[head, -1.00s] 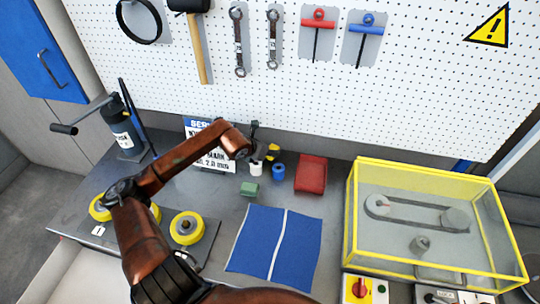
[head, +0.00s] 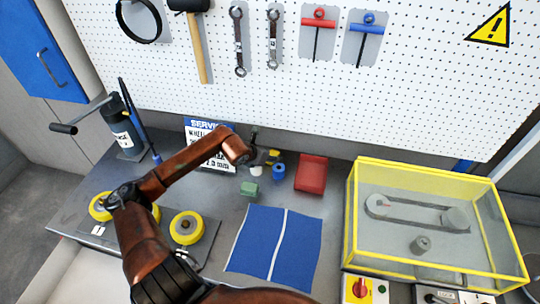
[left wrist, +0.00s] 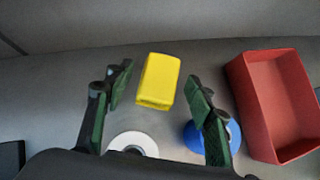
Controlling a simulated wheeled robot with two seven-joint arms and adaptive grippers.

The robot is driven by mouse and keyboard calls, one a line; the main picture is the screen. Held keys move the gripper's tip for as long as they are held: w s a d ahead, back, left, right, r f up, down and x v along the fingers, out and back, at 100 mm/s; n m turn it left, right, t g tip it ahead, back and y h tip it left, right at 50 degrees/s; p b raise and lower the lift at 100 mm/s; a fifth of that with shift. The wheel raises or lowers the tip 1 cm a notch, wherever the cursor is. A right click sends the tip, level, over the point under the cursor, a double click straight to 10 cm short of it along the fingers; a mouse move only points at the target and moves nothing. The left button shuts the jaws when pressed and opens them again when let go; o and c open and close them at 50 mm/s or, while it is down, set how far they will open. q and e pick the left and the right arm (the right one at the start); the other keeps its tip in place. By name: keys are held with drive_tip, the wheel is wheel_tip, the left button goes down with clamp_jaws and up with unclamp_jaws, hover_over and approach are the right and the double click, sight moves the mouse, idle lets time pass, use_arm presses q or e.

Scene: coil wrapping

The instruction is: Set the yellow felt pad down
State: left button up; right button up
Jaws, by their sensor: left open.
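The yellow felt pad (left wrist: 158,82) is a small yellow block in the left wrist view, on the grey surface. It shows small in the head view (head: 273,155), at the back of the bench beside my left gripper (head: 259,150). In the left wrist view my left gripper (left wrist: 160,88) is open, with green-lined fingers apart on either side of the pad's near part. Gaps show between the pad and both fingers. My arm's end hides part of the gripper in the head view. My right gripper is not in view.
A white roll (left wrist: 133,143) and a blue roll (left wrist: 212,132) stand near the fingers. A red bin (head: 311,174) is to the right, a green block (head: 250,189) in front. A blue cloth (head: 275,243) and a yellow-framed clear box (head: 435,225) lie further forward and right.

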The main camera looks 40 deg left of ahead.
use_arm(q)
drive_tip(key=shift+r, duration=0.1)
drive_tip(key=shift+s+r, duration=0.1)
drive_tip(key=shift+r, duration=0.1)
drive_tip(key=p+v, duration=0.1)
drive_tip(key=v, duration=1)
drive_tip(key=shift+s+r, duration=0.2)
drive_tip(key=shift+r, duration=0.05)
